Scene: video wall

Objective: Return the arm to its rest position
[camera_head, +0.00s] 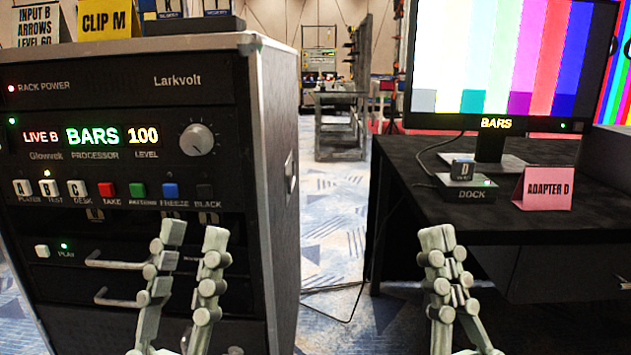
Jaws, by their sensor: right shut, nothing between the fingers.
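My left gripper (194,236) is in front of the lower part of the Larkvolt rack (275,180). Its two fingers stand upright and apart, with nothing visible between them. It overlaps the drawer handles in the picture; I cannot tell whether it touches them.
The rack's panel has several buttons, a knob (197,139) and a display reading LIVE B, BARS, 100. The desk carries a monitor (509,60) showing colour bars, a dock (467,188) holding a block marked D, and a pink ADAPTER D card (545,188). Patterned floor (335,215) with a cable lies between.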

